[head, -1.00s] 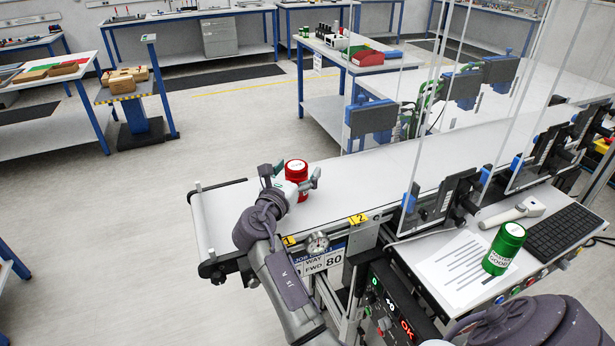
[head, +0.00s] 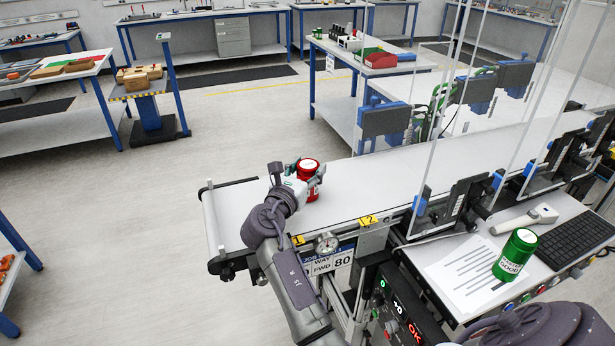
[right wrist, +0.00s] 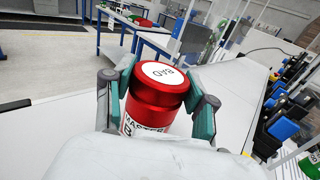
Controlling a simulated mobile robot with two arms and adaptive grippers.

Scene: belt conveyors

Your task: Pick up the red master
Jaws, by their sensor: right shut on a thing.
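The red master (head: 309,167) is a red can with a white round label on its lid. It stands upright near the left end of the belt conveyor (head: 350,190). My right gripper (head: 303,176) is shut on it from the sides. In the right wrist view the red master (right wrist: 157,92) sits between the two green-padded fingers of the right gripper (right wrist: 165,88), and its label starts with "MASTER". Its base is hidden there, so I cannot tell whether it touches the belt. My left gripper is not in view.
A green can (head: 515,254) stands on a paper sheet (head: 462,272) on the side desk, beside a keyboard (head: 572,237) and a white handheld device (head: 524,219). Clear panels with dark devices line the belt to the right. The belt's middle is clear.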

